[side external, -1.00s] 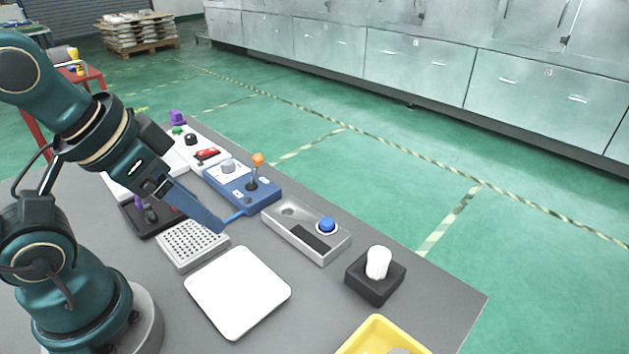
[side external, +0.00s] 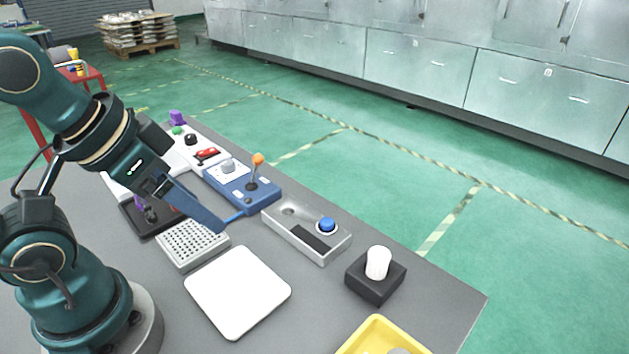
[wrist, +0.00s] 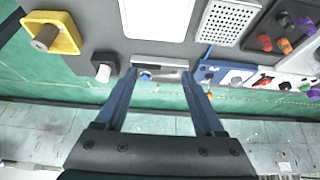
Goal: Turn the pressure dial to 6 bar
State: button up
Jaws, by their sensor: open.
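A round grey knob on a white scale plate, which looks like the pressure dial (side external: 227,166), sits on the far end of a blue box (side external: 243,190). The dial also shows on the right in the wrist view (wrist: 236,79). Its markings and pointer are too small to read. My gripper (side external: 224,228) is above the bench, on the near side of the blue box and apart from the dial. In the wrist view my gripper's fingers (wrist: 157,74) are spread with nothing between them.
An orange-topped lever (side external: 257,160) stands beside the dial on the same box. A grey box with a blue button (side external: 326,226), a perforated grey block (side external: 192,246), a white plate (side external: 238,292) and a white knob on a black base (side external: 378,263) are nearby.

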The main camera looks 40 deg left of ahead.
jog(key=w+a+r+n+y, duration=0.1)
jog(key=w+a+r+n, duration=0.2)
jog(key=w+r+n, duration=0.3)
jog(key=n+g+y, duration=0.4)
jog(key=n+g, duration=0.1)
jog(key=n, duration=0.8)
send_over(227, 162)
jog(key=d, duration=0.2)
jog(key=f, duration=1.3)
jog(key=shift+d+f, duration=0.2)
jog(key=shift+f, duration=0.2)
jog(key=shift+x, duration=2.45)
jog(key=shift+s, duration=0.1)
